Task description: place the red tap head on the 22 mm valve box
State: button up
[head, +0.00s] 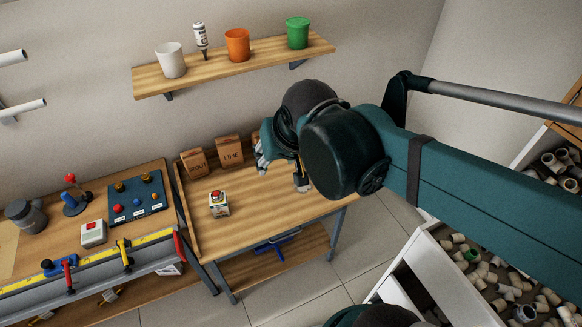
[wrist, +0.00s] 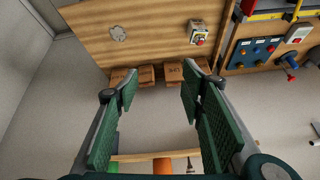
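A small pale box (head: 219,211) stands on the wooden bench, with a red piece like a tap head (head: 217,196) on its top. In the wrist view the box (wrist: 195,41) and the red piece (wrist: 199,34) show at the upper right of centre. The label is too small to read. My gripper (wrist: 160,72) is open and empty, its green-padded fingers wide apart. In the head view it is over the bench's right part, mostly hidden behind my arm, clear of the box to its right.
Paper bags, one marked LIME (head: 230,150), line the bench's back edge. A grey round piece (wrist: 118,33) lies on the bench. A blue panel (head: 125,192) with coloured knobs is on the left bench. A shelf (head: 205,76) with cups hangs above. The bench front is clear.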

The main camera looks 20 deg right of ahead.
jog(key=shift+s+d+n+t, duration=0.2)
jog(key=shift+s+d+n, duration=0.15)
jog(key=shift+s, duration=0.35)
jog(key=shift+s+d+n+t, duration=0.2)
jog(key=shift+s+d+n, duration=0.1)
jog(key=shift+s, duration=0.45)
jog(key=shift+s+d+n+t, duration=0.2)
jog(key=shift+s+d+n, duration=0.15)
jog(key=shift+s, duration=0.35)
jog(key=shift+f, duration=0.15)
notch_tip(320, 180, down, 8)
jog(key=b, duration=0.8)
jog(key=shift+f+b, duration=0.15)
jog(key=shift+b, duration=0.15)
